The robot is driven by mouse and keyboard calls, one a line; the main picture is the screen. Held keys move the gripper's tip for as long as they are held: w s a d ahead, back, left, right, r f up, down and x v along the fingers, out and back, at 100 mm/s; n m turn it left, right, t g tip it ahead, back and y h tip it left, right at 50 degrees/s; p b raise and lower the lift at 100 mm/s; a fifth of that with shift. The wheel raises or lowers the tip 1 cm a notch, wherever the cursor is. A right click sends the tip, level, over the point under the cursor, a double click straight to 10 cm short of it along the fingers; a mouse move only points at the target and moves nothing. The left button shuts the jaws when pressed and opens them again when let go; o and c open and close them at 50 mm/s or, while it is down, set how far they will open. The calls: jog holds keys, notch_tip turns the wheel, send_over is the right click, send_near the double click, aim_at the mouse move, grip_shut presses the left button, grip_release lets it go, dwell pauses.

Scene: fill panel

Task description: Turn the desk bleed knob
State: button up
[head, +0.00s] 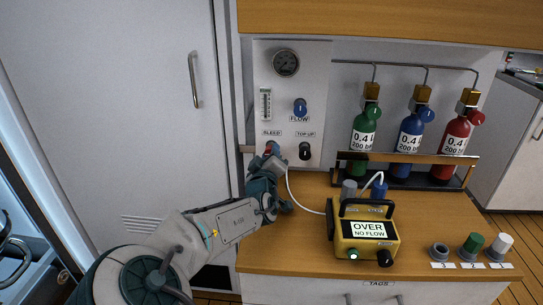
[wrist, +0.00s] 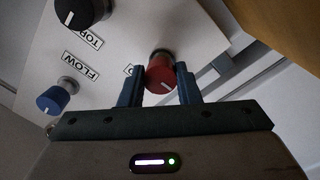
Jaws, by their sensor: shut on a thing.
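The red bleed knob (wrist: 160,77) sits on the white panel (head: 310,60), low on its left side below the BLEED label (head: 272,133). In the wrist view it stands between the two fingers, with a white pointer line on its face. My gripper (wrist: 160,84) is shut on the knob, one finger on each side. In the head view my gripper (head: 272,154) is at the panel's lower left and covers most of the knob.
The blue FLOW knob (head: 300,106) and black TOP-UP knob (head: 305,151) are close by on the panel. A yellow box (head: 346,245) reading OVER NO FLOW stands on the wooden desk (head: 290,255). A white hose runs near my gripper. Green, blue and red bottles stand at right.

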jog(key=o, duration=1)
jog(key=s, duration=0.4)
jog(key=s+p, duration=0.1)
jog(key=s, duration=0.4)
jog(key=s+a+p, duration=0.1)
jog(key=s, duration=0.3)
jog(key=shift+s+f, duration=0.2)
jog(key=shift+s, duration=0.2)
